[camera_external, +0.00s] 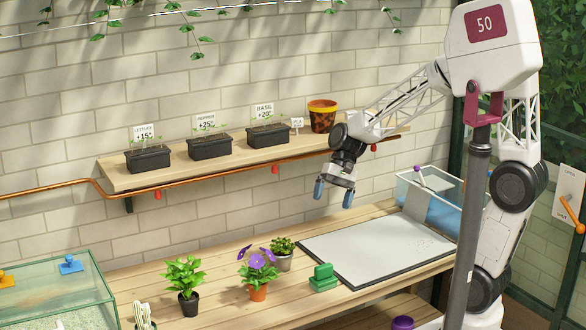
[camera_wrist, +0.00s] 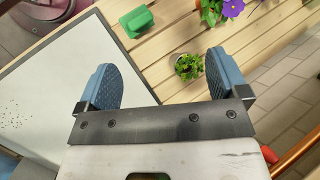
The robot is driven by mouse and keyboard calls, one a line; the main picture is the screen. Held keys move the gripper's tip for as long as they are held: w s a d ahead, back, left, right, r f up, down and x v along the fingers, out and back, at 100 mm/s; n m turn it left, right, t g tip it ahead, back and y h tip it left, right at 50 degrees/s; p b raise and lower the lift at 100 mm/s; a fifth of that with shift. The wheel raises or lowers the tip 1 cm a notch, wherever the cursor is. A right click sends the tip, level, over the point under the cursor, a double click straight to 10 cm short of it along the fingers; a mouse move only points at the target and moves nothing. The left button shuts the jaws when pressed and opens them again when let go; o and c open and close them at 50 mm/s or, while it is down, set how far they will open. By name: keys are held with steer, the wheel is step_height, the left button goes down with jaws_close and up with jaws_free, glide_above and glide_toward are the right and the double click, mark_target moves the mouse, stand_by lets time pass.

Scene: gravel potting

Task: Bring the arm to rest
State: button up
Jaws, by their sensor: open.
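My gripper (camera_external: 333,194) hangs above the wooden bench, near the back left corner of the white board. Its two blue fingers are apart with nothing between them. In the wrist view the open fingers (camera_wrist: 161,82) show over the bench planks and the board's edge. My arm reaches left from its base at the right of the bench, bent at the elbow. No object touches the fingers.
Below stand a white board (camera_external: 375,245), a green block (camera_external: 323,278), and potted plants, one with purple flowers (camera_external: 257,270). A shelf (camera_external: 120,180) with black planters runs along the wall. A clear bin (camera_external: 440,205) stands right, a glass tank (camera_external: 60,295) left.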

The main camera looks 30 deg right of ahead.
steer(key=s+d+r+t+h, duration=0.2)
steer(key=s+d, duration=0.2)
steer(key=d, duration=0.4)
steer(key=s+d+r+n+t+h, duration=0.1)
steer(key=s+d, duration=0.3)
steer(key=d, duration=0.4)
steer(key=s+d+r+n+t+h, duration=0.1)
steer(key=s+d+r+t+h, duration=0.1)
steer(key=d, duration=0.7)
steer(key=s+h, duration=0.1)
steer(key=s, duration=0.1)
steer(key=shift+s+r+t, duration=0.3)
steer(key=shift+s+t, duration=0.1)
